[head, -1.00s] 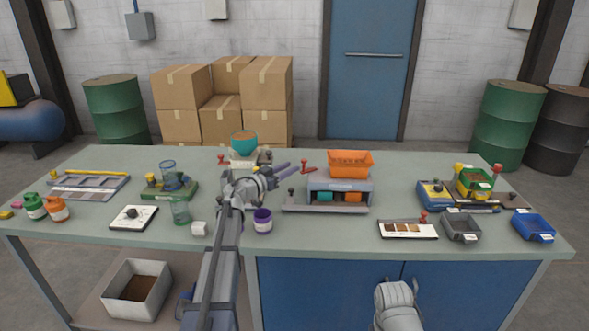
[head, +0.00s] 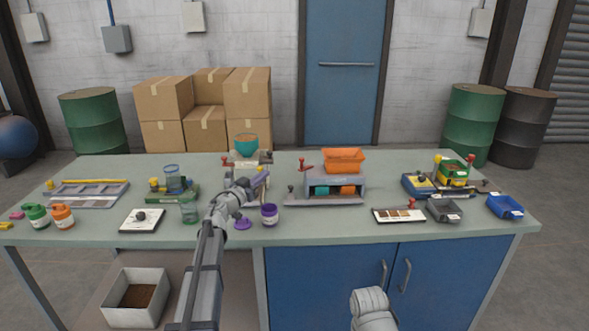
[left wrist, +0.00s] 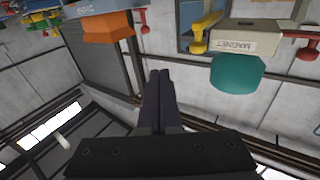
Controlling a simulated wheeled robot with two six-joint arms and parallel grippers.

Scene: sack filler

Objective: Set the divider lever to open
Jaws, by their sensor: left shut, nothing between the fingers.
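A red-knobbed lever (head: 304,163) stands at the left of the grey unit (head: 335,182) with an orange hopper (head: 344,159). No label shows that it is the divider lever, and its setting cannot be read. In the left wrist view, which is upside down, a red knob (left wrist: 143,22) hangs beside the orange hopper (left wrist: 106,28). My left gripper (head: 264,174) is left of the grey unit, near the magnet box. Its fingers (left wrist: 160,76) are shut and empty, apart from the red knob. My right gripper is out of view; only part of that arm shows.
A box marked MAGNET (left wrist: 248,42) bears a teal bowl (head: 246,145) behind my left gripper. A purple jar (head: 269,215) and a purple cap (head: 243,224) are right of my left forearm. Trays and a green-bin device (head: 454,173) stand at the right. Bare tabletop (head: 390,165) lies between.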

